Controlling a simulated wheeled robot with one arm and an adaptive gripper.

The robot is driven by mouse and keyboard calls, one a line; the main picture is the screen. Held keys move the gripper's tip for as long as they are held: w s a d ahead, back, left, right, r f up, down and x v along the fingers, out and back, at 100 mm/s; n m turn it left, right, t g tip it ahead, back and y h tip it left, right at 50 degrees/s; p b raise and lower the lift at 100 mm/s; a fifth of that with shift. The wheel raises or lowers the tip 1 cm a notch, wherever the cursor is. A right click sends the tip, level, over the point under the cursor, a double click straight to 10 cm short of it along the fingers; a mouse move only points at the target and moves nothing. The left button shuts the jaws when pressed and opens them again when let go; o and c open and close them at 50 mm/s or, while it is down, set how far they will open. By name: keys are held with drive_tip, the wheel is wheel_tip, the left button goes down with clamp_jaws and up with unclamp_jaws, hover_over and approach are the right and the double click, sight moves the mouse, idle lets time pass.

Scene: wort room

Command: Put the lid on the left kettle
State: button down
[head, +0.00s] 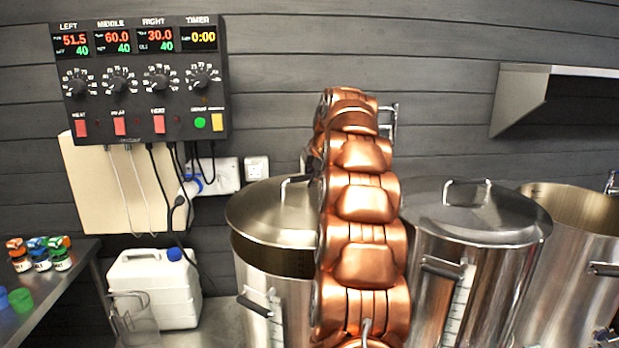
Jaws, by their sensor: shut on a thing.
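The left kettle (253,287) is a steel pot with a dark side handle and a level scale, left of centre. The round steel lid (262,210) hangs a little above it and roughly level. A band of the kettle's inner wall shows between the lid's front edge and the kettle's front rim, so the lid is apart from the rim there. The lid's bar handle runs behind my copper-coloured arm. My gripper is mostly hidden by that arm, at the lid's handle, shut on the lid. The right part of the lid and kettle is hidden too.
The middle kettle (475,275) wears its own lid (478,213). The right kettle (575,265) is open. A control panel (140,80) hangs on the wall. A white canister (155,290) and a clear jug (133,322) stand left. Small jars (40,262) sit on a side table.

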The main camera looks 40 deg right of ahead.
sight(312, 193)
drive_tip(key=shift+f+b, duration=0.35)
drive_tip(key=shift+f, duration=2.15)
drive_tip(key=shift+f+b, duration=1.15)
drive_tip(key=shift+f, duration=0.25)
drive_tip(key=c, duration=1.2)
unclamp_jaws()
drive_tip(key=shift+o, duration=0.9)
drive_tip(key=shift+f, duration=0.1)
drive_tip(key=shift+a, duration=0.1)
drive_tip(key=v, duration=1.2)
